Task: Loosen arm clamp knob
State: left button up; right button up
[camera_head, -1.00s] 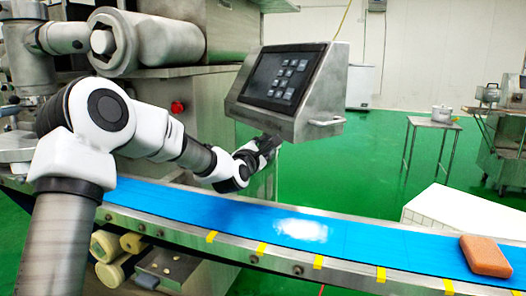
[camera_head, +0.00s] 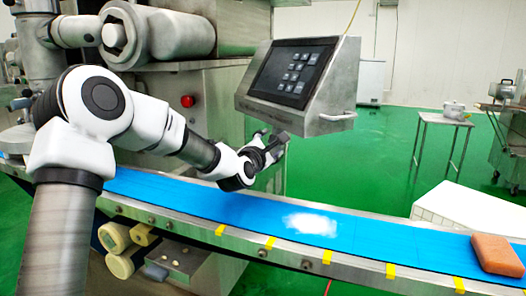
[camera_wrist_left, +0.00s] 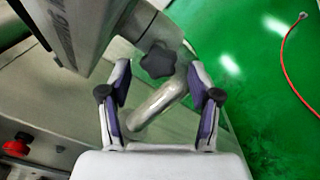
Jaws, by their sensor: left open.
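The arm clamp knob (camera_wrist_left: 158,60) is a black, star-shaped knob in the left wrist view. It sits by a metal tube (camera_wrist_left: 158,104) under the control panel (camera_wrist_left: 78,28). My left gripper (camera_wrist_left: 158,70) is open, with one finger on each side of the knob and a gap on both sides. In the head view, my left gripper (camera_head: 272,142) is just below the control panel (camera_head: 293,75); the knob is hidden there. My right gripper is not in view.
A blue conveyor belt (camera_head: 380,236) runs below my arm, with an orange block (camera_head: 497,254) on its right end. A red button (camera_head: 187,101) is on the machine body. A small metal table (camera_head: 445,120) stands on the open green floor behind.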

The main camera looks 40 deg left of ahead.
pick_arm(q)
jog(key=v, duration=1)
jog(key=shift+s+a+f, duration=0.1)
